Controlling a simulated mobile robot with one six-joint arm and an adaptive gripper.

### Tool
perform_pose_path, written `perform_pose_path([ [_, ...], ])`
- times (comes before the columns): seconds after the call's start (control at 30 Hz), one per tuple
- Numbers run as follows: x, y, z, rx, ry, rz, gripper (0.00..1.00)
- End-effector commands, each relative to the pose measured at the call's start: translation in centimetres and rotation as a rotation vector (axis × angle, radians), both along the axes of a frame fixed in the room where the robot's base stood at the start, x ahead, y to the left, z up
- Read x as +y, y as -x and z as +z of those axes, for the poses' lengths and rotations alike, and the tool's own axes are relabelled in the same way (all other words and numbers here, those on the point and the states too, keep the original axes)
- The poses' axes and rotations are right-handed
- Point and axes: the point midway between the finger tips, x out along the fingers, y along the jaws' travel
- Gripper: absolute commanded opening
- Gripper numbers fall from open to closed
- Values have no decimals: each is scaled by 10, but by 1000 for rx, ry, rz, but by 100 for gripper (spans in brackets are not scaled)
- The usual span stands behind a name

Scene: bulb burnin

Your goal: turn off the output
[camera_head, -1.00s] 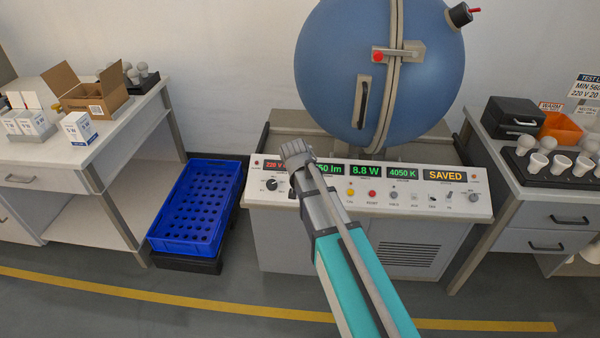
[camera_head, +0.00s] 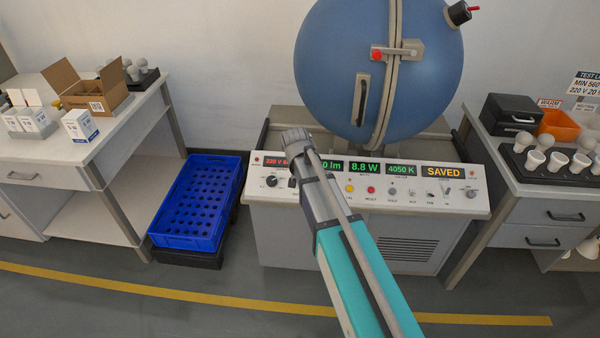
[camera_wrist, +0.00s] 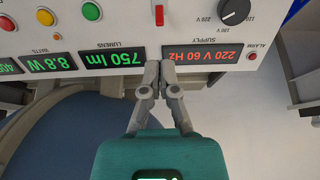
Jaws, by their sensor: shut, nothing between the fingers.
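The control panel (camera_head: 330,205) of the sphere tester has lit readouts, including "8.8 W" (camera_head: 364,172) and "SAVED" (camera_head: 443,172). In the wrist view it appears upside down, with "220 V 60 Hz" (camera_wrist: 203,55) and "750 lm" (camera_wrist: 116,58). My gripper (camera_wrist: 157,66) is shut and empty, near the readout row in line with that slot. Contact cannot be told. In the head view my gripper (camera_head: 297,143) hides part of the panel.
The blue sphere (camera_head: 335,60) stands above the panel. At right a bench (camera_head: 505,205) holds bulbs and an orange bin (camera_head: 558,125).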

Motion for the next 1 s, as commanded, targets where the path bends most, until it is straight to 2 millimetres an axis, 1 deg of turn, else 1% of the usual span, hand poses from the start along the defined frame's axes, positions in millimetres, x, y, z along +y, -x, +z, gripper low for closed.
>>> perform_pose_path([
  [0.03,-1,-10,3,22,-4,-1,0],
  [0.1,-2,-17,4,53,-9,-2,0],
  [0.33,-5,-33,6,142,-28,3,0],
  [0.5,-8,-35,6,169,-33,4,0],
  [1.0,-8,-35,2,169,-34,5,0],
])
